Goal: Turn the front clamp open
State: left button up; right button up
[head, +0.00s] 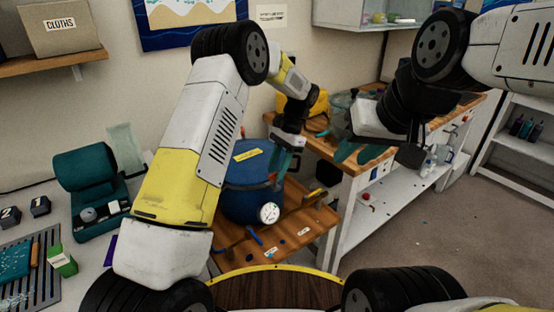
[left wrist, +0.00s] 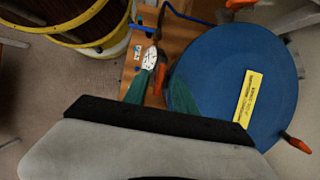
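The blue pressure pot (head: 252,196) stands on a low wooden shelf, with a yellow label on its lid and a round white gauge (head: 269,213) at its front. In the left wrist view its blue lid (left wrist: 215,75) is seen from above. An orange clamp handle (left wrist: 160,79) lies at the lid's edge beside the gauge (left wrist: 149,58). My left gripper (head: 287,161) is over the far right side of the pot in the head view. Its teal fingers (left wrist: 161,88) are apart, with that orange handle between them; contact cannot be told. My right gripper (head: 359,153) is open and empty near the workbench.
Other orange handles show at the lid's edge (left wrist: 240,3) and lower right (left wrist: 296,143). A wooden workbench (head: 350,165) stands behind right. A yellow-rimmed round wooden top (head: 275,288) is in front.

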pick_arm(q)
jog(key=v, duration=0.7)
jog(key=shift+r, duration=0.25)
jog(key=shift+d, duration=0.1)
notch_tip(320, 180, up, 10)
jog(key=n+t+h, duration=0.2)
send_over(266, 183)
jog(key=s+a+r+n+t+h, duration=0.2)
jog(key=s+a+r, duration=0.3)
jog(key=s+r, duration=0.15)
jog(key=s+a+n+t+h, duration=0.1)
jog(key=s+a+n+t, duration=0.1)
jog(key=s, duration=0.7)
jog(key=s+a+n+t, duration=0.3)
jog(key=s+a+n, duration=0.1)
jog(key=s, duration=0.5)
jog(key=shift+s+f+h, duration=0.25)
jog(key=shift+h, duration=0.15)
